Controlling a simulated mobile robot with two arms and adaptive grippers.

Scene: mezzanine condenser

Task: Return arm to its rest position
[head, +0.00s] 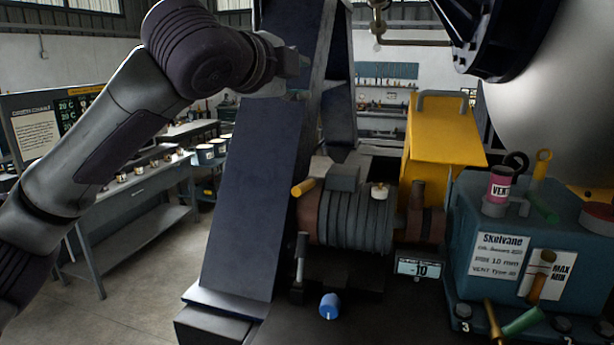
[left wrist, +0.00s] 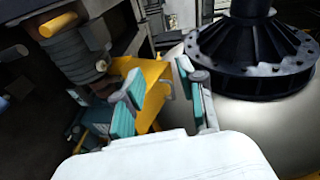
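My left arm (head: 130,130) comes in from the left of the head view, raised and bent at the top. Its left gripper (head: 292,65) is high in front of the dark blue-grey column, seen from behind, with its fingers hardly visible. In the left wrist view the left gripper (left wrist: 160,78) has two teal-padded fingers apart, with nothing held between them. The yellow bracket shows behind the gap. My right gripper is in neither view.
A ribbed motor (head: 355,220), a yellow bracket (head: 440,135) and a teal tank (head: 480,255) stand at right. A large pale vessel with a black flange (left wrist: 255,55) is near the gripper. A grey bench (head: 135,185) stands at left, with open floor before it.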

